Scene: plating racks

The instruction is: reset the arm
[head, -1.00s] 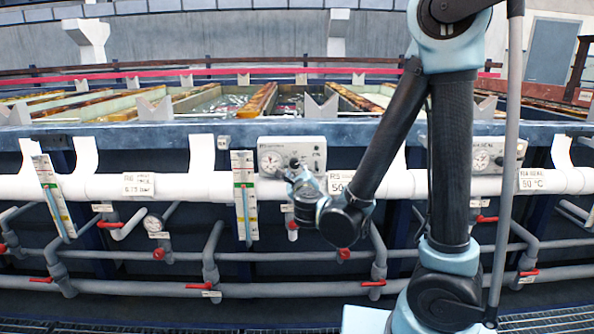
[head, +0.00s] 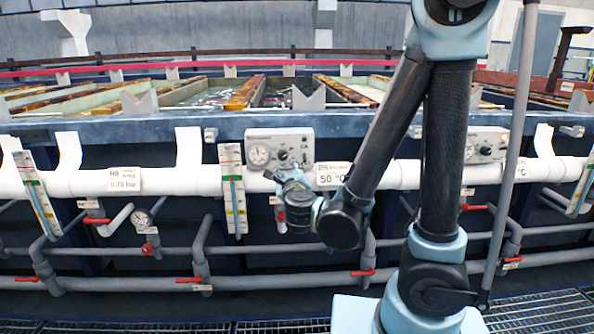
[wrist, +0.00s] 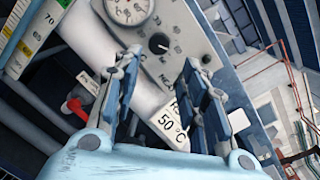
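My arm is bent in front of the plating line in the head view. My gripper (head: 280,181) points away from me towards the pipework, just below a grey control box, and is partly hidden by my wrist. In the wrist view my gripper (wrist: 160,64) has its two fingers apart with nothing between them. The grey control box (head: 262,150) with a dial and knob lies beyond the fingers; it also shows in the wrist view (wrist: 183,42). A "50 °C" label (head: 333,175) hangs beside it on the white pipe. I cannot tell how far the fingertips are from the box.
A thick white pipe (head: 210,182) runs across the line. Grey pipes (head: 130,284) with red-handled valves run lower. Open tanks (head: 205,92) lie behind the blue edge beam (head: 100,133). Floor grating (head: 150,327) shows in front. A thermometer strip (head: 233,190) stands left of the gripper.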

